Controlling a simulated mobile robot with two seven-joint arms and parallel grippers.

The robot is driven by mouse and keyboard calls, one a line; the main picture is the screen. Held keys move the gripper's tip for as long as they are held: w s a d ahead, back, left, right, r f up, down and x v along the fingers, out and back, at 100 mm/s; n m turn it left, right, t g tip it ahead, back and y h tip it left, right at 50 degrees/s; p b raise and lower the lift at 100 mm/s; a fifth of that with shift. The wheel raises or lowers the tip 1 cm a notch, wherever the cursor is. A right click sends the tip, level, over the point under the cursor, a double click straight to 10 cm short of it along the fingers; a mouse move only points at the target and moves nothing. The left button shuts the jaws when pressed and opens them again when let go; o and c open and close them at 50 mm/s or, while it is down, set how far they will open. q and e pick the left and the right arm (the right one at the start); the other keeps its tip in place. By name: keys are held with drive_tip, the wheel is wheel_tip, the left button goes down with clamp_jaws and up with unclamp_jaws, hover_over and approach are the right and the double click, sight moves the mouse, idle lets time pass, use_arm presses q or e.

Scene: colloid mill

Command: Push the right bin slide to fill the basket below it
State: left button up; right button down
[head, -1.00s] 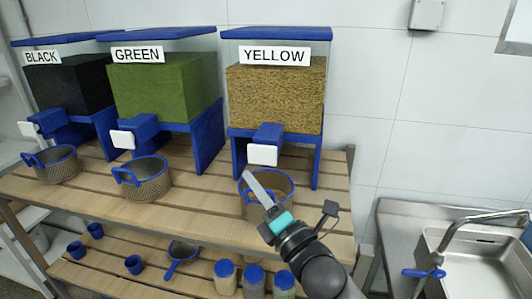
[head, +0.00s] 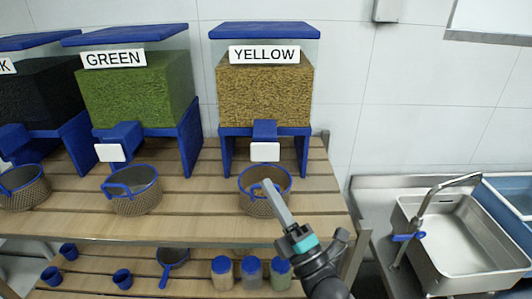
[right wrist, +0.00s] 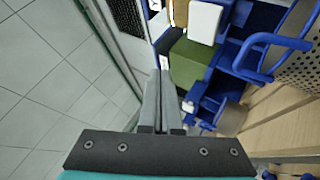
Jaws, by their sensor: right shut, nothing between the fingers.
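The right bin, labelled YELLOW (head: 264,92), holds yellowish-brown grains. Its blue slide ends in a white plate (head: 265,152) at the bottom front. The mesh basket (head: 257,203) with a blue rim stands on the wooden table below the slide; I cannot make out what is in it. My right gripper (head: 268,185) is shut and empty. Its grey fingertips overlap the basket in the head view, just below the white plate and apart from it. In the right wrist view, the shut fingers (right wrist: 164,68) point toward a white plate (right wrist: 205,22) and blue parts. My left gripper is out of view.
The GREEN bin (head: 135,95) and its basket (head: 132,203) stand to the left, with a black-filled bin (head: 48,92) farther left. Jars (head: 252,272) and blue cups stand on the lower shelf. A metal sink (head: 470,245) with a tap is at right.

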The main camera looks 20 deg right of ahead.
drive_tip(key=b, duration=0.4)
approach(265, 151)
drive_tip(key=w+a+r, duration=0.3)
drive_tip(key=r, duration=0.1)
drive_tip(key=shift+w+d+b, duration=0.1)
drive_tip(key=shift+w+b, duration=0.2)
drive_tip(key=shift+w, duration=0.05)
drive_tip(key=shift+w, duration=0.15)
idle(1.4)
drive_tip(key=shift+w+d+b, duration=0.1)
drive_tip(key=shift+w+b, duration=0.15)
drive_tip(key=shift+b, duration=0.05)
drive_tip(key=shift+w+d+b, duration=0.3)
drive_tip(key=shift+w+b, duration=0.4)
drive_tip(key=shift+w, duration=0.25)
idle(1.0)
drive_tip(key=shift+s, duration=0.15)
drive_tip(key=shift+s+a+p, duration=0.2)
drive_tip(key=shift+s+p, duration=0.25)
drive_tip(key=shift+s, duration=0.15)
drive_tip(key=shift+s+a+p, duration=0.2)
drive_tip(key=shift+s+p, duration=0.25)
drive_tip(key=shift+s, duration=0.15)
